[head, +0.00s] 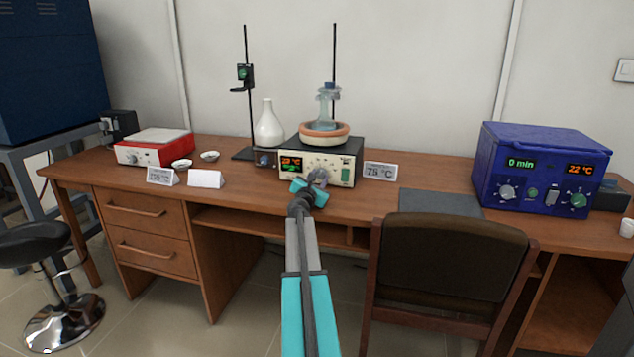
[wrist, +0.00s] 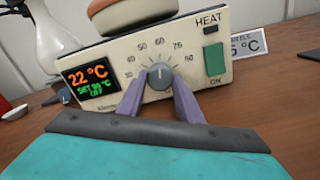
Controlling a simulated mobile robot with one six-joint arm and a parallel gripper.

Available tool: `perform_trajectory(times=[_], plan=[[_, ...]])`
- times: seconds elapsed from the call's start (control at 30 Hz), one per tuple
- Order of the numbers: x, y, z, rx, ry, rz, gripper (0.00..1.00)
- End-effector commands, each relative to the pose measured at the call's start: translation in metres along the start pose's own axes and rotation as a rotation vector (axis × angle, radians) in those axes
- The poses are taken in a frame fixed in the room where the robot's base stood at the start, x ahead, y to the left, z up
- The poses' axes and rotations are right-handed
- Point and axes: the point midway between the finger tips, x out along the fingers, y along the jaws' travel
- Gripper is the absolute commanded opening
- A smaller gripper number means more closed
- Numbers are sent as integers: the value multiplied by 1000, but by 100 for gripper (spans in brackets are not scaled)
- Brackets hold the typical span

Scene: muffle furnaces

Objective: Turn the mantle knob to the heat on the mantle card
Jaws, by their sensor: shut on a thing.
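The mantle (head: 291,175) is a cream box with a dark top; its front shows in the wrist view (wrist: 190,48). Its grey knob (wrist: 159,76) has a printed scale around it, and its pointer looks roughly upward, between 50 and 60. The display (wrist: 90,80) reads 22 °C in orange above a small green SET line that I cannot read surely. A green switch (wrist: 214,58) is at the right. My gripper (wrist: 160,88) is shut on the knob, one finger on each side. The mantle card (head: 380,171) stands right of the mantle, reading about 75 °C.
A flask (head: 328,108) sits in the mantle's orange ring. A white flask (head: 269,125) and stand rods are behind it. A red hotplate (head: 155,148) with cards is left, a blue furnace (head: 541,168) right. A chair (head: 445,265) stands before the desk.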

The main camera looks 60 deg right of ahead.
Motion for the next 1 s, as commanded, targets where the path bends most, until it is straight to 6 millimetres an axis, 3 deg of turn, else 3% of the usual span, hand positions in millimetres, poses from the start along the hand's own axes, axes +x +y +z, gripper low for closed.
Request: perform_trajectory(times=[0.03,0.23,0.27,0.37,0.77,1.0], plan=[[2,-8,4,1,-7,-15,10],[2,-8,4,0,-7,-15,10],[2,-8,4,-1,-7,-15,37],[2,-6,3,-1,-6,-13,51],[-2,-2,1,-1,-2,-5,51],[-15,-2,1,-2,-1,-4,51]])
